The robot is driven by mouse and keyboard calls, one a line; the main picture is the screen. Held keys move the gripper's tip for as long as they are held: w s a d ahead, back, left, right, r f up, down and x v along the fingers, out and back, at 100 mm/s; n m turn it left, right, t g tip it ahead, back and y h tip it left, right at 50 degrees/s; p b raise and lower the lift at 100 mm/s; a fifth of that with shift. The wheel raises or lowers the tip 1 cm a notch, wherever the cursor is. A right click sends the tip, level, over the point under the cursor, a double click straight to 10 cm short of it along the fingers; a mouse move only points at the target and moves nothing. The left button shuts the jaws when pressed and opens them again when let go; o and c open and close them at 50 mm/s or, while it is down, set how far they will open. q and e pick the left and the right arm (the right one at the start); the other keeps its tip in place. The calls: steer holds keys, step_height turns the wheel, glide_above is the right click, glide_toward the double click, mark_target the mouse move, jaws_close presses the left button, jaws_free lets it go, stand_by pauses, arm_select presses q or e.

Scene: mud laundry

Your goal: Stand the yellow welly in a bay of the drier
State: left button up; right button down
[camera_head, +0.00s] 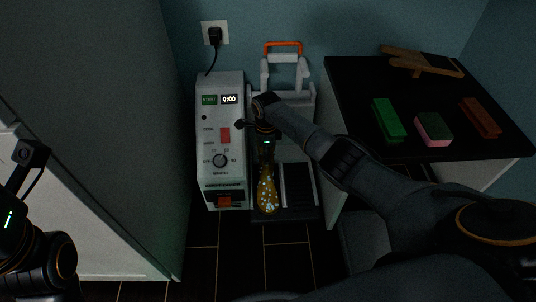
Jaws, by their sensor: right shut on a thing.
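The yellow welly (267,195), with pale spots, is in the left part of the drier's dark bay area, below my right gripper. My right gripper (266,158) is shut on the welly and hides its upper part. The drier (222,145) is a pale machine with a control panel on its left and bays to the right of that. The neighbouring bay (297,185) looks empty, with a dark ribbed floor. I cannot tell whether the welly's sole touches the bay floor. Part of my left gripper (8,222) shows at the left edge, its fingers out of sight.
A dark-topped bench (430,95) at right holds a green brush (388,120), a pink and green sponge (434,128), a brown-red block (480,118) and a wooden boot jack (420,62). An orange handle (283,46) rises behind the drier. A tall grey panel (95,120) stands at left.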

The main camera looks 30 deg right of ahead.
steer(key=shift+f, duration=0.1)
stand_by(0.3)
steer(key=c, duration=0.8)
jaws_free()
